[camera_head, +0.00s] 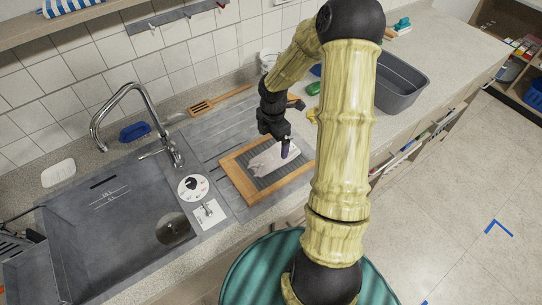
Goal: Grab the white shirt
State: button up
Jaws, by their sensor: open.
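A small white cloth-like item (268,160), which looks like the white shirt, lies on the grey ribbed middle of a wood-framed board (235,178). The board lies on the drainer beside the sink. My gripper (285,150) points down over the right part of the white item. The jaws are open, with a dark purple finger close to the cloth. I cannot tell whether it touches the cloth. My gripper hides a little of the cloth and board.
A grey sink (105,235) with a tall tap (125,105) is at left. A grey bin (400,82) stands on the counter at right, partly behind my arm. A wooden slatted piece (215,100) lies near the tiled wall. Open floor (450,220) is at right.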

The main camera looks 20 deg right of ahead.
aim_at(273, 153)
jog(key=shift+s+a+f, duration=0.1)
jog(key=shift+f, duration=0.7)
jog(key=shift+s+f, duration=0.1)
jog(key=shift+f, duration=0.25)
notch_tip(273, 153, down, 4)
jog(key=shift+f+p, duration=0.25)
jog(key=shift+p, duration=0.4)
jog(key=c, duration=1.1)
jog(key=shift+r, duration=0.1)
